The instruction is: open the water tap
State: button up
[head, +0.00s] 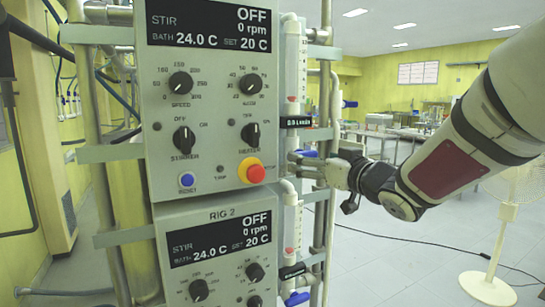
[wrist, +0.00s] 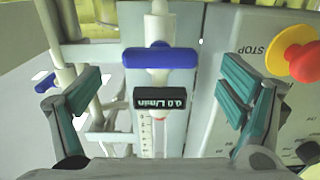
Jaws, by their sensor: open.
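The water tap has a blue bar handle (wrist: 160,56), which lies crosswise on its white pipe in the wrist view. In the head view a bit of blue handle (head: 307,153) shows just above my gripper (head: 313,168). A black flow display (wrist: 160,99) beside the handle reads 0.0 L/min; it also shows in the head view (head: 296,122). My gripper (wrist: 158,95) is open, with teal-padded fingers on either side of the pipe. The handle lies between and beyond the fingertips, apart from both. Part of the tap is hidden by my gripper in the head view.
A control panel (head: 212,90) with knobs and a red stop button (head: 256,173) stands left of the pipe. RIG 2's panel (head: 215,255) and another blue tap (head: 297,298) are below. A white fan (head: 503,215) stands at right. Metal rails frame the rig.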

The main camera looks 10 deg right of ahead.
aim_at(303, 151)
jog(key=shift+x, duration=2.6)
jog(key=c, duration=1.2)
